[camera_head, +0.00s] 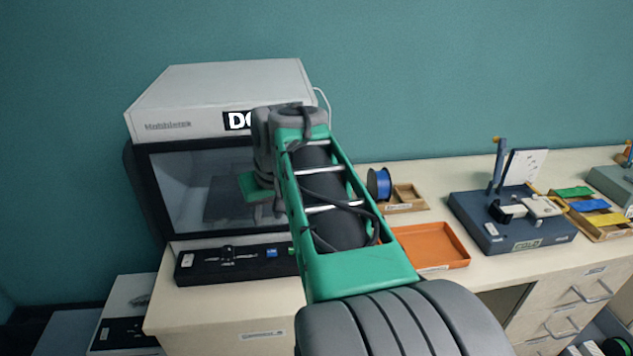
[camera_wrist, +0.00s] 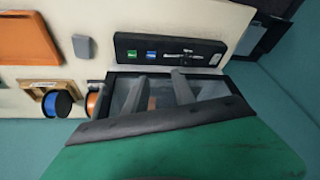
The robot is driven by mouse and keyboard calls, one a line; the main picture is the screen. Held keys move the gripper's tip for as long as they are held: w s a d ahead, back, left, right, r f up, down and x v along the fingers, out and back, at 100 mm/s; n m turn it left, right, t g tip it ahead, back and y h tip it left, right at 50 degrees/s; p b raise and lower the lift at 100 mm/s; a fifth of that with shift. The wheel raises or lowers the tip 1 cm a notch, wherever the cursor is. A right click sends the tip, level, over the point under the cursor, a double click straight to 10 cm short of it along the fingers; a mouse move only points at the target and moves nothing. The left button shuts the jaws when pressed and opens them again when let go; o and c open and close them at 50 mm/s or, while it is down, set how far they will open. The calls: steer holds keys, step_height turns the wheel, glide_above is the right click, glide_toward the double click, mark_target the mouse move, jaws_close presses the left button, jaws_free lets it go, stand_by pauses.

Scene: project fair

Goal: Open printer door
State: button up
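The printer (camera_head: 225,92) is a white-topped box at the left of the bench, with a partly covered label starting "DO". Its black-framed glass door (camera_head: 200,180) is on the front and looks shut. No handle can be made out; my arm covers the door's right part. My gripper is mostly hidden behind my green arm in the head view, in front of the door's right side. In the wrist view, two grey fingers (camera_wrist: 159,77) stand apart with nothing visible between them, over the dark-framed door area (camera_wrist: 213,88). Contact with the door cannot be told.
To the right are a blue spool (camera_head: 379,184), a wooden tray (camera_head: 410,199), an orange tray (camera_head: 440,246) and a dark-blue fixture (camera_head: 520,228). Drawers (camera_head: 570,292) are below. The wall is close behind.

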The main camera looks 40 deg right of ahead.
steer(key=d+r+m, duration=0.1)
steer(key=d+r, duration=0.1)
steer(key=d, duration=0.5)
steer(key=d+r+m, duration=0.1)
steer(key=d+r, duration=0.2)
steer(key=d, duration=0.4)
steer(key=shift+h, duration=0.5)
steer(key=x, duration=0.2)
steer(key=p+x, duration=0.1)
steer(key=x, duration=0.4)
steer(key=shift+s+a+f+p, duration=0.2)
steer(key=shift+s+f+p, duration=0.1)
steer(key=shift+f, duration=0.05)
steer(key=shift+c, duration=0.5)
jaws_close()
